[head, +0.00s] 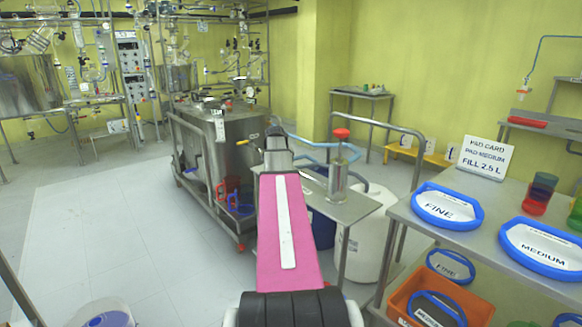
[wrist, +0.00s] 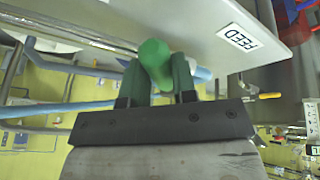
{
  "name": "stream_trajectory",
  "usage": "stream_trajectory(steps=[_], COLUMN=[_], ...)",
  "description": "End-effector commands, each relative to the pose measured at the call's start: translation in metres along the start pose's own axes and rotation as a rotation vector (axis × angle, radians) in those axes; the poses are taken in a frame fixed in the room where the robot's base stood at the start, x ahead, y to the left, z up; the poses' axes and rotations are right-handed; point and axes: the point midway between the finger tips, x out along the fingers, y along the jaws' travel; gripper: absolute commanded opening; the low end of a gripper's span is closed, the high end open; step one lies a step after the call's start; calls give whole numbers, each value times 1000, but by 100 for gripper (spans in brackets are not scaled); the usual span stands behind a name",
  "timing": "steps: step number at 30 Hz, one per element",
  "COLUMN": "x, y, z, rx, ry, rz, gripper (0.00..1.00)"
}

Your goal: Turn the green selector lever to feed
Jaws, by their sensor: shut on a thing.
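In the wrist view, the green selector lever (wrist: 154,62) shows as a rounded green handle seen nearly end-on. My gripper (wrist: 160,78) is shut on it, with one dark finger on each side. A white label reading FEED (wrist: 238,40) is on the grey plate (wrist: 205,22) to the right of the lever, apart from it. The lever's pivot is hidden behind the handle and fingers. In the head view my pink arm reaches forward to the small steel table, and the lever and fingertips are hidden there.
A steel vessel on a wheeled frame (head: 236,135) stands left of my arm. A clear cylinder with a red cap (head: 338,175) stands on the small table (head: 350,208). Blue tubing (head: 312,147) runs close by. A bench (head: 425,222) with blue-rimmed pads is at right.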

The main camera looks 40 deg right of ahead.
Motion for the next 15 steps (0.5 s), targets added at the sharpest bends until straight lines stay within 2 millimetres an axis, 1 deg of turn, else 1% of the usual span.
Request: stream_trajectory(steps=[1, 6, 15], x=[0, -2, -1], y=[-7, -22, -43], z=[-3, -6, -15], rx=[36, 183, 415], ry=[-7, -33, -72], rz=[15, 76, 171], gripper=[0, 0, 0])
